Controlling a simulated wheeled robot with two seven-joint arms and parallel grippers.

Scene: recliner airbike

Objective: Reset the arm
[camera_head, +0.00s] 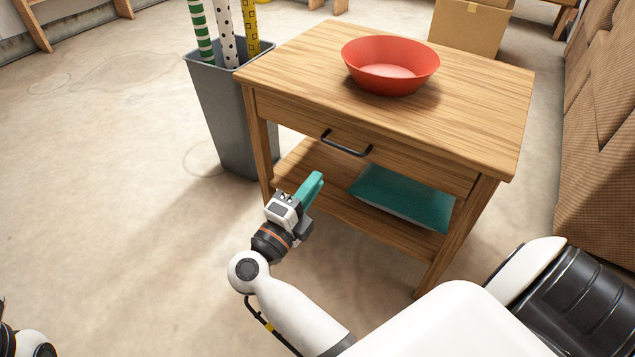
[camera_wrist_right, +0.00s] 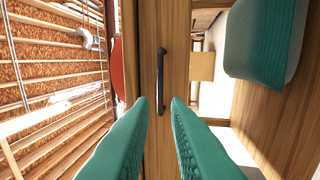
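My right gripper (camera_head: 314,182) has teal fingers and is in front of the wooden side table, a little below and left of the black drawer handle (camera_head: 346,146). In the right wrist view, a gap shows between the fingertips (camera_wrist_right: 160,103), with nothing between them. The handle (camera_wrist_right: 161,80) appears just past the tips, apart from them as far as I can tell. The drawer (camera_head: 380,155) looks shut. At the lower left corner of the head view only a bit of my left arm shows; its gripper is out of frame.
The wooden table (camera_head: 480,115) carries a red bowl (camera_head: 390,66). A teal cushion-like item (camera_head: 405,196) lies on its lower shelf. A grey bin (camera_head: 222,115) with patterned rolls stands at its left. A cardboard box (camera_head: 468,28) is behind. Floor at the left is clear.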

